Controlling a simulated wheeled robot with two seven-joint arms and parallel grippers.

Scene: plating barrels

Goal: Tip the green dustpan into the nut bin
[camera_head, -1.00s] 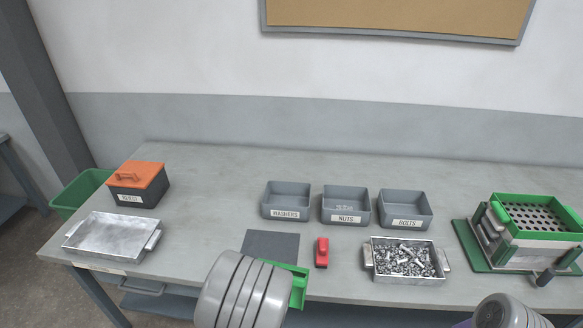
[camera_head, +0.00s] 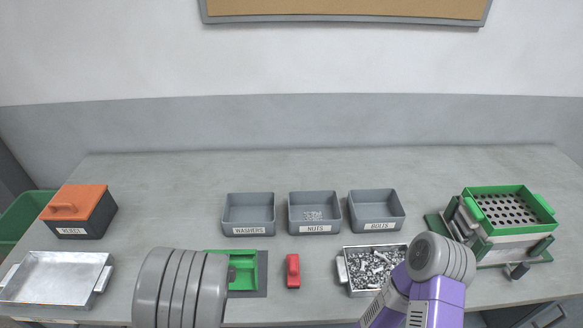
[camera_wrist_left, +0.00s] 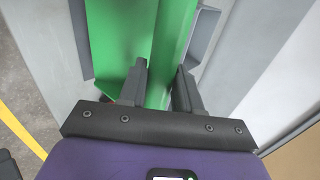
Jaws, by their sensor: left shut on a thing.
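The green dustpan (camera_head: 245,271) is partly hidden behind my left arm in the head view, over or on the dark grey mat (camera_head: 262,278). In the left wrist view my left gripper (camera_wrist_left: 160,85) is shut on the green dustpan (camera_wrist_left: 165,40). Its fingers are hidden in the head view. I see no load in the visible part of the pan. The bin labelled NUTS (camera_head: 315,228) stands behind and to the right of the pan, with a small grey heap inside. My right arm shows at the lower right, but its gripper fingers do not show.
The WASHERS bin (camera_head: 249,231) and BOLTS bin (camera_head: 377,225) flank the nut bin. A red-handled item (camera_head: 293,271) lies right of the mat. A tray of mixed hardware (camera_head: 345,271) stands partly behind my right arm. An empty metal tray (camera_head: 55,278) and orange-lidded box (camera_head: 80,215) are left.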

